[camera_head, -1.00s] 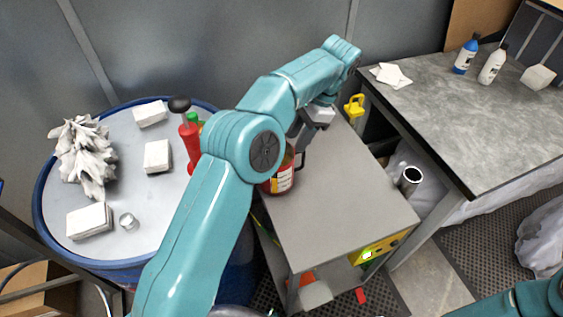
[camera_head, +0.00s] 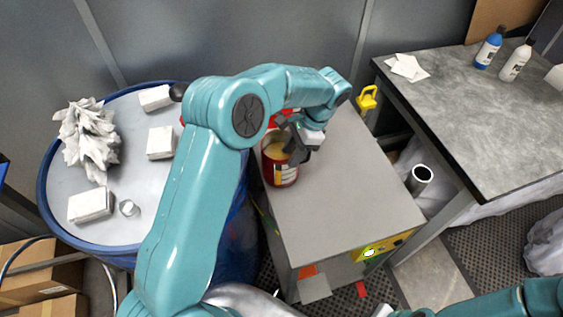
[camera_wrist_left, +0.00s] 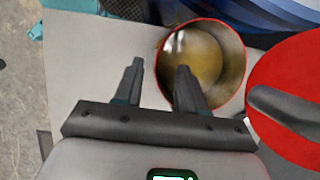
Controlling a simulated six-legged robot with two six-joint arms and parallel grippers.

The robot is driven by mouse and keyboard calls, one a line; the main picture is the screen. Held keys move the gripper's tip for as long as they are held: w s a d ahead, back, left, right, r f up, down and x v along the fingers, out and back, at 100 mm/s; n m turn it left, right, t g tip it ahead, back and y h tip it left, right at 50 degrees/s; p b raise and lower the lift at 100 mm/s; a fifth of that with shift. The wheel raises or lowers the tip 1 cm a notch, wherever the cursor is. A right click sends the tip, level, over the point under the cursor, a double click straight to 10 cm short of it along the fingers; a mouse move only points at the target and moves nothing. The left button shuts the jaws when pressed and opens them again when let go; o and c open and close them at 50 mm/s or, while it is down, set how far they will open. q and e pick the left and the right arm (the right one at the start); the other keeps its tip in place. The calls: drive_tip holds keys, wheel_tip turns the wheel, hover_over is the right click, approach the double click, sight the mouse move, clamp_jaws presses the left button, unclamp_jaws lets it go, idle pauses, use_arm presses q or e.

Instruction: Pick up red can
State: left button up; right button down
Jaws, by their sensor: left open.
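The red can (camera_head: 281,176) stands upright and open-topped on the grey cart top, near its left edge. In the left wrist view its red rim surrounds a yellowish inside (camera_wrist_left: 207,58). My left gripper (camera_head: 297,150) is open and empty at the can's right side, partly covering its rim. In the left wrist view the left gripper (camera_wrist_left: 158,70) has one finger overlapping the can's opening and the other outside it, over the cart top. I cannot tell whether a finger touches the can. My right gripper is out of view.
A red round thing (camera_wrist_left: 290,70) with a dark handle is close beside the can. The grey cart top (camera_head: 345,190) is clear to the right. A blue-rimmed drum (camera_head: 100,240) holding white blocks is at the left. A workbench (camera_head: 480,125) with bottles stands at the right.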

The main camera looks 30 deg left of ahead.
sight(279, 175)
use_arm(q)
drive_tip(key=shift+f, duration=0.3)
drive_tip(key=p+x, duration=0.1)
drive_tip(key=x, duration=0.3)
drive_tip(key=shift+s+a+f+p, duration=0.2)
drive_tip(key=shift+s+a+p, duration=0.05)
drive_tip(key=shift+p, duration=0.1)
drive_tip(key=shift+f, duration=0.15)
drive_tip(key=shift+w+d+f, duration=0.1)
drive_tip(key=shift+w+d, duration=0.1)
drive_tip(key=c, duration=0.5)
drive_tip(key=shift+s+a, duration=0.15)
drive_tip(key=shift+a, duration=0.05)
clamp_jaws()
drive_tip(key=shift+d, duration=0.1)
